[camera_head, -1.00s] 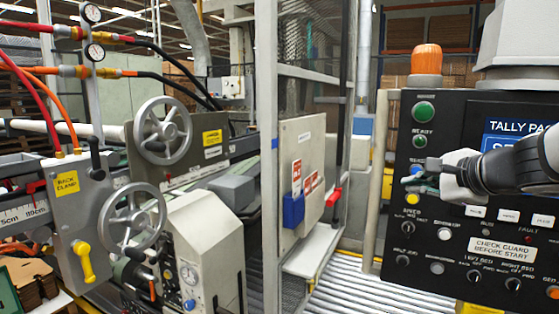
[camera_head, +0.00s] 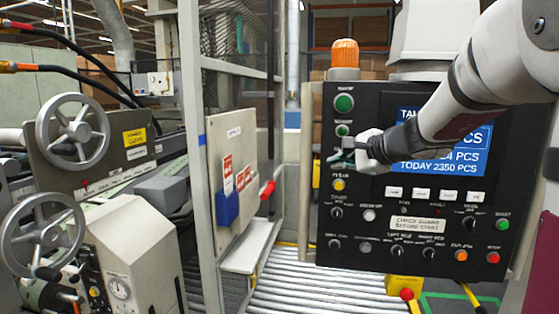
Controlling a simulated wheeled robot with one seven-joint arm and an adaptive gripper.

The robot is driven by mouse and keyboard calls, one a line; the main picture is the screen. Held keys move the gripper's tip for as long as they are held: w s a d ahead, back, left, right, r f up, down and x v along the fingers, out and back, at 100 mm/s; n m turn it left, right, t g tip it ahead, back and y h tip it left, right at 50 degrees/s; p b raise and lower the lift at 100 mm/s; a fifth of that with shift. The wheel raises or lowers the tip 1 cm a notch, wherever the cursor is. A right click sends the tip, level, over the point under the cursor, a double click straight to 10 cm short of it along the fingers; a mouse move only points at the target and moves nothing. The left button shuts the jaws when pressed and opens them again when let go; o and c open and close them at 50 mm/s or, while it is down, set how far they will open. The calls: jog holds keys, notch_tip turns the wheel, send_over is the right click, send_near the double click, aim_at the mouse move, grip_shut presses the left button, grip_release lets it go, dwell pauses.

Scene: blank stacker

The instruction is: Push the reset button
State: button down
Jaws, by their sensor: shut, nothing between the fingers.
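The black control panel (camera_head: 325,225) stands at the right. My gripper (camera_head: 337,158) is in front of its left column of buttons, with the fingers pointing left and closed on nothing. Above the fingers are two green buttons, an upper one (camera_head: 344,103) and a lower one (camera_head: 343,130). Below them is a yellow button (camera_head: 339,185). The fingers hide the panel spot between the lower green and the yellow button. I cannot tell whether they touch the panel. Most button labels are too small to read, so I cannot say which is the reset button.
A lit blue screen (camera_head: 440,165) is partly behind my arm. Lower right are a green button (camera_head: 502,224), an orange one (camera_head: 460,255) and a red one (camera_head: 492,257). A yellow box with a red button (camera_head: 406,293) is below. Rollers (camera_head: 300,285) run beneath; handwheels (camera_head: 72,132) stand left.

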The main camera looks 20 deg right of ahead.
jog(key=shift+w+d, duration=0.45)
jog(key=shift+w, duration=0.2)
jog(key=shift+w, duration=0.1)
dwell(1.0)
jog(key=shift+w+d+b, duration=0.2)
jog(key=shift+w+b, duration=0.1)
jog(key=shift+b, duration=0.05)
jog(key=shift+w+d, duration=0.25)
jog(key=shift+w, duration=0.05)
dwell(0.8)
jog(key=shift+s, duration=0.1)
jog(key=shift+s+a, duration=0.45)
jog(key=shift+s, duration=0.15)
jog(key=shift+s+a, duration=0.75)
jog(key=shift+s, duration=0.3)
jog(key=shift+s+a, duration=0.7)
jog(key=shift+s, duration=0.35)
